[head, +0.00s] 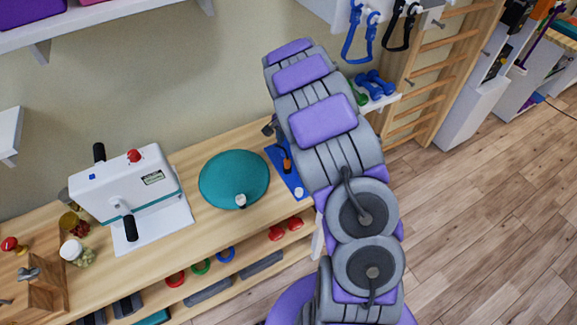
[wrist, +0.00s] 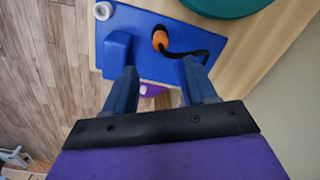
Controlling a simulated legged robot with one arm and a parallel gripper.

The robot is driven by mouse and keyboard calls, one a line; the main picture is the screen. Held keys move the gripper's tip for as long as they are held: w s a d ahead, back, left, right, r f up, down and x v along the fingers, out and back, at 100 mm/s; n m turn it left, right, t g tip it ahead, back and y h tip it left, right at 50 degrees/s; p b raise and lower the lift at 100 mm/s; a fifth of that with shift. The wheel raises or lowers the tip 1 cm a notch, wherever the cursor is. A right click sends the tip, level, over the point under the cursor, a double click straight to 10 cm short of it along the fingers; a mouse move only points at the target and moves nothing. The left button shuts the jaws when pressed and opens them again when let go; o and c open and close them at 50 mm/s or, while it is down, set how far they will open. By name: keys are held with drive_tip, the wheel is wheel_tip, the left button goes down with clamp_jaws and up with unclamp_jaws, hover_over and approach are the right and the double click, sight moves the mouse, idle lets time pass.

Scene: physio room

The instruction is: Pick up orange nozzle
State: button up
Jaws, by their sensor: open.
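The orange nozzle (wrist: 160,38) lies on a blue mat (wrist: 145,65) on the wooden bench top, with a black hose or cord running from it to the right. In the head view the nozzle (head: 287,164) is a small orange spot on the blue mat (head: 298,186), partly hidden by my arm. My gripper (wrist: 158,75) is open and empty in the wrist view, its two dark blue fingers pointing toward the mat. The nozzle shows beyond the fingertips, roughly midway between them, and is not touched. In the head view my gripper is mostly hidden behind my arm.
A blue block (wrist: 117,50) and a white ring (wrist: 103,11) are on the mat. A purple object (wrist: 150,90) shows between the fingers. A teal disc (head: 234,178) and a white crank machine (head: 130,185) stand left on the bench. Blue dumbbells (head: 374,84) lie on a wall shelf.

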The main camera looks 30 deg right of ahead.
sight(285, 160)
drive_tip(key=f, duration=0.2)
drive_tip(key=a+f, duration=0.1)
drive_tip(key=f, duration=0.1)
drive_tip(key=shift+a+f+b, duration=0.2)
drive_tip(key=shift+f+b, duration=0.1)
drive_tip(key=shift+b, duration=0.05)
drive_tip(key=shift+d+f, duration=0.25)
drive_tip(key=shift+d+f+b, duration=0.25)
drive_tip(key=shift+d+f, duration=0.15)
drive_tip(key=shift+f, duration=0.25)
drive_tip(key=shift+d+f+b, duration=0.2)
drive_tip(key=shift+d+f, duration=0.15)
drive_tip(key=shift+f, duration=0.25)
drive_tip(key=shift+w+a+f+b, duration=0.1)
drive_tip(key=shift+a+f+b, duration=0.1)
drive_tip(key=shift+f, duration=0.4)
drive_tip(key=shift+w+a+f+b, duration=0.1)
drive_tip(key=shift+a+f, duration=0.1)
drive_tip(key=shift+f, duration=0.35)
drive_tip(key=shift+a+f, duration=0.2)
drive_tip(key=shift+a, duration=0.1)
drive_tip(key=shift+a+r, duration=0.1)
drive_tip(key=shift+a, duration=0.2)
drive_tip(key=shift+d, duration=0.8)
drive_tip(key=c, duration=0.7)
drive_tip(key=shift+a, duration=0.45)
clamp_jaws()
